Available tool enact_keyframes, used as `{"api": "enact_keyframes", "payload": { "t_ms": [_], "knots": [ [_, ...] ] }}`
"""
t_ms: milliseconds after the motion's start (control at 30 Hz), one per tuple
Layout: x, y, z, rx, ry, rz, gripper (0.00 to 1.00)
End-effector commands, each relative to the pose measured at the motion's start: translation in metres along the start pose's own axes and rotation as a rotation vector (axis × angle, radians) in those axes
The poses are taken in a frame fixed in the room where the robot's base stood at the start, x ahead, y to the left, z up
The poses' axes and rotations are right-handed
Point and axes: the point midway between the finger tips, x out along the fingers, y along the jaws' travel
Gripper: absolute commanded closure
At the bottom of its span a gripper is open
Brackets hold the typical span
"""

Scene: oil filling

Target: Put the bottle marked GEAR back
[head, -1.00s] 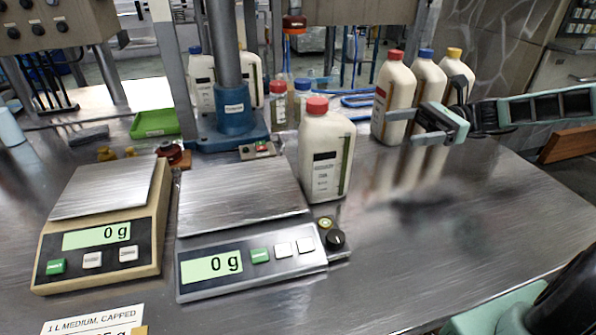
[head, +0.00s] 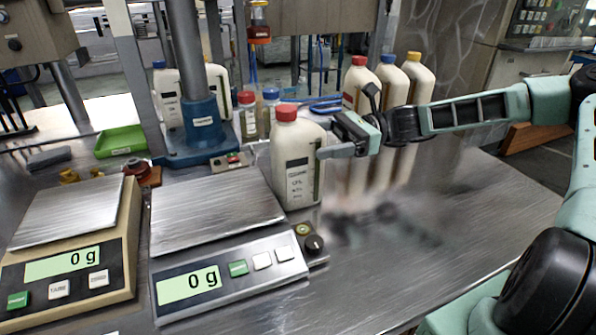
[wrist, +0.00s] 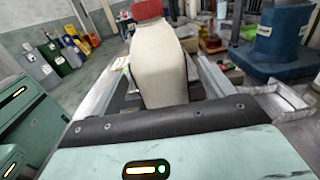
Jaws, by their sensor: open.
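A cream bottle with a red cap (head: 298,160) stands upright on the steel bench, just right of the grey scale. Its label is too small to read surely, so I cannot confirm GEAR. My gripper (head: 337,143) is at the bottle's right side, level with its upper body, jaws open. One finger shows on the near side of the bottle; the other is mostly hidden. In the wrist view the bottle (wrist: 165,72) lies ahead between the two spread fingers. I cannot tell whether either finger touches it.
Three similar bottles with red (head: 360,84), blue (head: 392,82) and yellow (head: 418,78) caps stand behind my gripper. The grey scale (head: 215,210) and beige scale (head: 70,220) both read 0 g. A blue-based column (head: 203,130) and green tray (head: 121,141) are behind. The front right bench is clear.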

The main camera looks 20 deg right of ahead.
Motion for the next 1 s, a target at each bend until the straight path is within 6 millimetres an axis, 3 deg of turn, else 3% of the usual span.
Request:
{"api": "enact_keyframes", "payload": {
  "t_ms": [300,567,667,867,1000],
  "knots": [
    [0.042,0.001,-0.001,-0.001,-0.001,0.003,0.20],
    [0.046,0.001,-0.001,-0.001,0.000,0.001,0.20],
    [0.045,0.001,-0.001,-0.001,0.000,0.001,0.42],
    [0.045,0.001,-0.001,-0.001,0.000,0.001,0.98],
    [0.045,0.001,0.000,-0.002,-0.001,0.002,1.00]
  ]
}}
